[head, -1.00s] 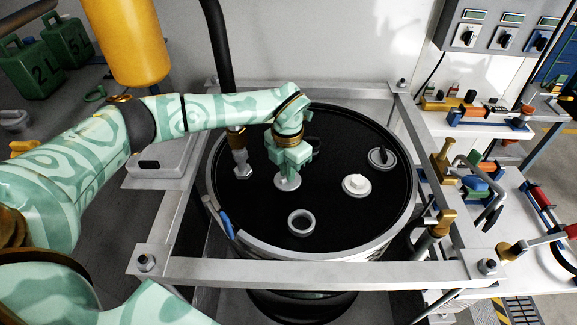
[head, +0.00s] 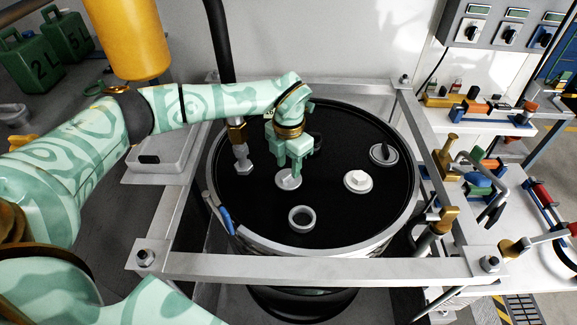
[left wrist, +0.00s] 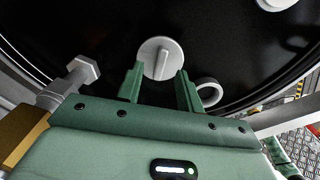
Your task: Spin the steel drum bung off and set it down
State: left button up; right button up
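The steel bung (head: 288,180) is a grey disc with a raised bar across its top. It sits on the black drum lid (head: 262,205), and it also shows in the left wrist view (left wrist: 158,58). My left gripper (head: 291,170) points down just above the bung. In the left wrist view its two fingers (left wrist: 159,70) stand apart with the bung showing between and beyond their tips; nothing is held. Whether the bung is still threaded in cannot be told. My right gripper is not in view.
An open grey ring (head: 301,219), a white hex-topped plug (head: 358,181) and a dark-barred cap (head: 383,154) are on the lid. A hex-ended steel fitting (head: 243,163) stands left of the gripper. A metal frame (head: 330,271) surrounds the drum. A cluttered bench (head: 510,215) is at right.

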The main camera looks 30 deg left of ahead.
pick_arm(q)
notch_tip(320, 180, up, 14)
jog(key=p, duration=0.1)
jog(key=shift+r, duration=0.25)
jog(key=shift+p, duration=0.3)
